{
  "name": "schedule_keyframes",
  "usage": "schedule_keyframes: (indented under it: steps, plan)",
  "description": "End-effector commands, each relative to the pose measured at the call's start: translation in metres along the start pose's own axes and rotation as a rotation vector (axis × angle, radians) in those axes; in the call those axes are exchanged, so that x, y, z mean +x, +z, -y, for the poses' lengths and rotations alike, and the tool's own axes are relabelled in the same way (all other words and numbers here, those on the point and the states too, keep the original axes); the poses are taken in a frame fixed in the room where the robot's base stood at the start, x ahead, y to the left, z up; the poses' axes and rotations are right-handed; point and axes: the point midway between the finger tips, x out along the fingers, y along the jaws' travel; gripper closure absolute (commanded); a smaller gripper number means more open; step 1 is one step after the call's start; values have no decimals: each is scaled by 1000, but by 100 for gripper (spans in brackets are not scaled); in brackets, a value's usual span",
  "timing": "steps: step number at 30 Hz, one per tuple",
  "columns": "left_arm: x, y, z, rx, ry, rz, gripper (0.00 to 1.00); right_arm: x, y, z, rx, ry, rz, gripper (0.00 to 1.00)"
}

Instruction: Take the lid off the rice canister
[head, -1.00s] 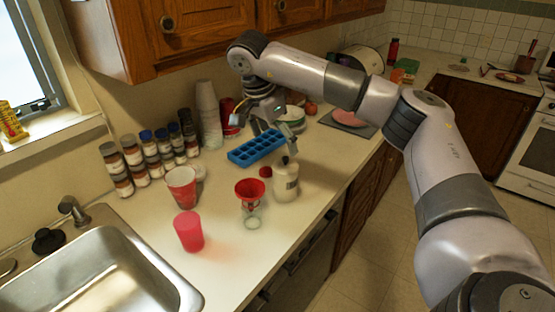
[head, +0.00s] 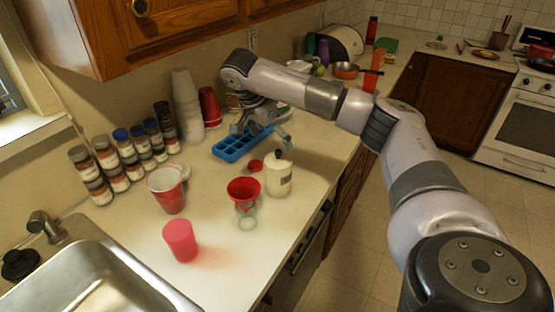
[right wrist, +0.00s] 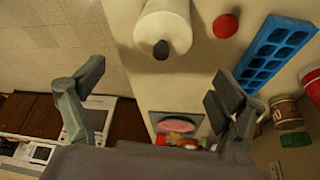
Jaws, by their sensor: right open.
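The rice canister (head: 279,178) is a white, rounded jar with a lid and a dark knob (head: 281,154), upright on the counter. In the right wrist view the canister (right wrist: 168,20) is at the top, its dark lid knob (right wrist: 161,49) pointing toward my gripper. The lid is on it. My right gripper (head: 264,133) is open and empty, just behind and above the canister in the head view. In the right wrist view its fingers (right wrist: 156,85) are spread wide, with the knob between their lines but apart from both. My left gripper is not in view.
A blue ice tray (head: 240,145) and a small red round thing (head: 256,166) lie close by. A red funnel on a jar (head: 243,190), a pink cup (head: 181,240) and a red cup (head: 167,190) stand nearer the sink (head: 95,270). Several spice jars line the wall.

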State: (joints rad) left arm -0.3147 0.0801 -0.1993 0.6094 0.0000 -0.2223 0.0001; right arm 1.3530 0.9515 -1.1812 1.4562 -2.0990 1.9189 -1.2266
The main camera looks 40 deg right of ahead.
Motion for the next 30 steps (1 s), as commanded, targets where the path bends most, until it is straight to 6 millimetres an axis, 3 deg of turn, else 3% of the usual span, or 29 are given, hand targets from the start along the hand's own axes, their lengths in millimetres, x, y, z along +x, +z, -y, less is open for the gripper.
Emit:
schedule_keyframes:
  steps: [3, 7, 14, 18, 26, 30]
  plan:
    - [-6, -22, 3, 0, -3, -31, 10, 12, -1, 0, 0, 1, 0, 10]
    - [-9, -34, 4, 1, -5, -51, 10, 20, 0, 0, -1, 1, 0, 10]
    - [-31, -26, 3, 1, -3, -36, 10, 48, 4, 1, -1, 4, 0, 10]
    - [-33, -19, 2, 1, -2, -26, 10, 66, 5, 2, 0, 2, 1, 10]
    - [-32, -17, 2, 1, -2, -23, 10, 71, 6, 2, -1, -2, 1, 10]
    - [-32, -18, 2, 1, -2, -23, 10, 70, 6, 2, 0, -2, 1, 18]
